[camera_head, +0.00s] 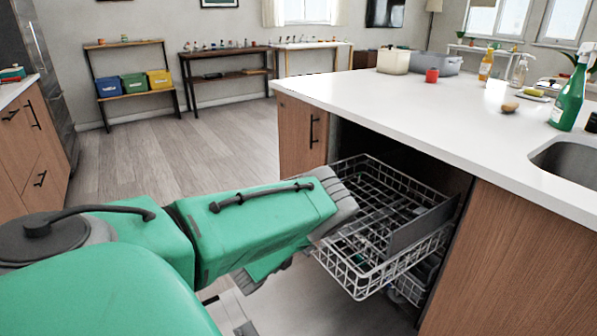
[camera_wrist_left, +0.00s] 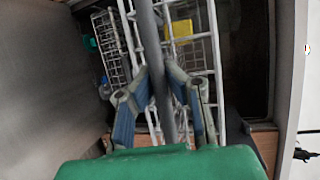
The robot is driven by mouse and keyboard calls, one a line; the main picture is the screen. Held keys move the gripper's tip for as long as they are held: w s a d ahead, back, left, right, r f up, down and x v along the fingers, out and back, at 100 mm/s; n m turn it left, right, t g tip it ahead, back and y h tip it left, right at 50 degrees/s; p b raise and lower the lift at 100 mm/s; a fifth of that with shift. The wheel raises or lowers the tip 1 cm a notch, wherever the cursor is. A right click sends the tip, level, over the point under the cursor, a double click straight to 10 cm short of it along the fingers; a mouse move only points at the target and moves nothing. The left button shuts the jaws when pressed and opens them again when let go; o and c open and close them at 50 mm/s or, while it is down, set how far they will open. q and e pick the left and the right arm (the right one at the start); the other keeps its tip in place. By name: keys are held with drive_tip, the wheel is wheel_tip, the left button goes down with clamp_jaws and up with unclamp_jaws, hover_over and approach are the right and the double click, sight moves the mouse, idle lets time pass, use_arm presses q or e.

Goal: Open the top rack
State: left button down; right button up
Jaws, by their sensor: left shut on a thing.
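The top rack (camera_head: 385,245) is a white wire basket standing partly out of the dishwasher under the island counter. It shows a grey panel on its right side. My left arm comes in from the left, and its grey left gripper (camera_head: 337,195) is at the rack's left front side; its fingertips are hidden there. In the left wrist view the two fingers of the left gripper (camera_wrist_left: 158,72) close around a grey bar (camera_wrist_left: 151,40) that runs along the wire rack (camera_wrist_left: 203,40). My right gripper is in neither view.
The white island counter (camera_head: 430,100) overhangs the rack, with wooden panels (camera_head: 520,260) right of the dishwasher. A lower rack (camera_head: 410,288) shows beneath. A green spray bottle (camera_head: 570,95) stands by the sink (camera_head: 570,160). The floor (camera_head: 170,160) to the left is clear.

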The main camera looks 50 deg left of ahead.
use_arm(q)
drive_tip(key=shift+s+d+f, duration=0.1)
drive_tip(key=shift+d+f, duration=0.05)
drive_tip(key=shift+f, duration=0.05)
drive_tip(key=c, duration=1.6)
unclamp_jaws()
drive_tip(key=shift+o, duration=0.2)
drive_tip(key=shift+r, duration=0.1)
drive_tip(key=v, duration=1.1)
drive_tip(key=shift+s, duration=0.35)
